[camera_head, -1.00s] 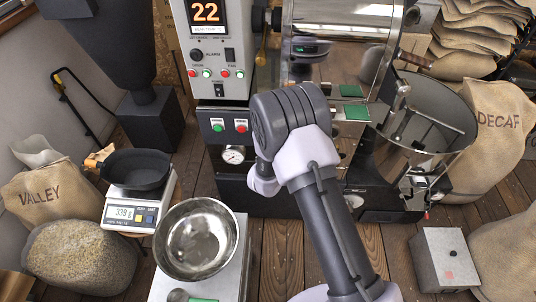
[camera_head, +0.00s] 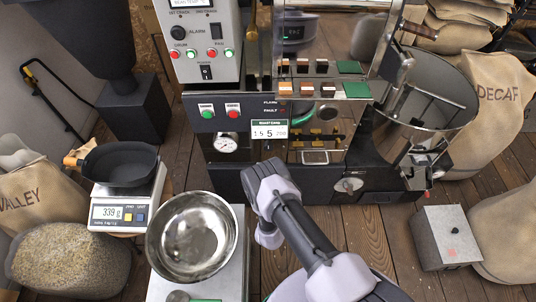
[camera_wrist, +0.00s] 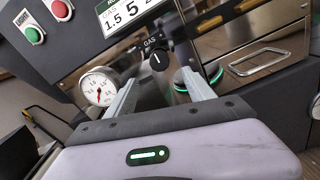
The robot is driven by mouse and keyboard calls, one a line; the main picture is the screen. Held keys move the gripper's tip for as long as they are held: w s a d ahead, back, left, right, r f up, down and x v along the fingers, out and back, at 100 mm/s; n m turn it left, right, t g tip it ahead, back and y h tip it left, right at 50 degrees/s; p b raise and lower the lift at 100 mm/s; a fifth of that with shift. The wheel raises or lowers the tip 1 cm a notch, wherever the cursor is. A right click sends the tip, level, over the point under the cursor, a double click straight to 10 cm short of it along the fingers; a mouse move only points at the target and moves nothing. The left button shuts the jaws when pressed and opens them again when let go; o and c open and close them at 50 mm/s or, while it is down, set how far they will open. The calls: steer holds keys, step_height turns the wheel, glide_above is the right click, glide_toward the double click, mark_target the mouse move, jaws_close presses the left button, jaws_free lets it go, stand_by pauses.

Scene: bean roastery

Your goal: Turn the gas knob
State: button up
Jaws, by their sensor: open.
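The gas knob (camera_wrist: 160,60) is a dark round knob with a white pointer line, under a "GAS" label on the roaster's front panel in the wrist view. Its pointer stands close to upright. My gripper (camera_wrist: 158,77) is open, its two pale fingers apart and pointing at the panel. In that picture the knob shows between and just beyond the fingertips, with nothing held. In the head view my wrist is low in front of the roaster; the fingers are hidden, and I cannot make out the knob there.
A round pressure gauge (camera_wrist: 98,88) sits left of the knob, and a green-lit ring (camera_wrist: 183,78) close to its right. Green (camera_wrist: 34,35) and red (camera_wrist: 60,9) buttons are at upper left. A drawer handle (camera_wrist: 258,62) juts out at right. A steel bowl (camera_head: 196,238) stands at lower left.

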mark_target(268, 149)
steer(key=w+b, duration=0.3)
steer(key=w, duration=0.6)
steer(key=shift+w, duration=0.15)
jaws_close()
